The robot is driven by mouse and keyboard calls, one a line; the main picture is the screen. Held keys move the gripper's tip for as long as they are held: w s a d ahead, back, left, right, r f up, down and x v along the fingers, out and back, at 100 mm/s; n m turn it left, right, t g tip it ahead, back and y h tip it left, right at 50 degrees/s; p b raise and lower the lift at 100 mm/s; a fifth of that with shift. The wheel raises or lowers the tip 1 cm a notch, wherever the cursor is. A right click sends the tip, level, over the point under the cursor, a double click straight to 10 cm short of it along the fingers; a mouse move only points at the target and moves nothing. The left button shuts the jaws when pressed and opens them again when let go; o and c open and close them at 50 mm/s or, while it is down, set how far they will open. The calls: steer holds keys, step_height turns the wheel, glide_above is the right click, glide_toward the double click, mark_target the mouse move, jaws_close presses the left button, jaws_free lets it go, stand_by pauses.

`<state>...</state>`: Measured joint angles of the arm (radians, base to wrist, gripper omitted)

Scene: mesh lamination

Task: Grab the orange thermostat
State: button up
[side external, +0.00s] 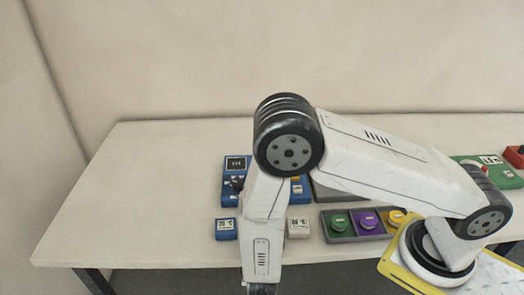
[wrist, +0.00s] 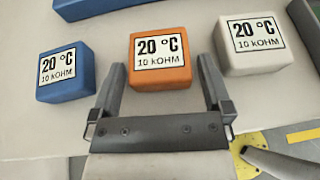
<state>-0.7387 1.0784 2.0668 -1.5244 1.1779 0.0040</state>
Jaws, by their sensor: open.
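The orange thermostat (wrist: 160,80) is a small orange block with a white label reading 20 °C, 10 kOHM. It lies on the table in the wrist view, between a blue thermostat (wrist: 67,87) on the left and a white thermostat (wrist: 255,59) on the right. My gripper (wrist: 163,75) is open and empty, its two fingers apart on either side of the orange block's lower part. I cannot tell how high they are above the table. In the side external view my arm hides the orange thermostat and the gripper.
In the side external view a blue thermostat (side external: 226,229) and a white one (side external: 299,228) stand near the table's front edge. A grey button panel (side external: 342,238) is to their right, and a blue board (side external: 229,188) is behind. The table's left part is clear.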

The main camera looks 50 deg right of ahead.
stand_by(0.3)
steer(key=c, duration=1.1)
steer(key=shift+r, duration=0.2)
steer(key=shift+r, duration=4.85)
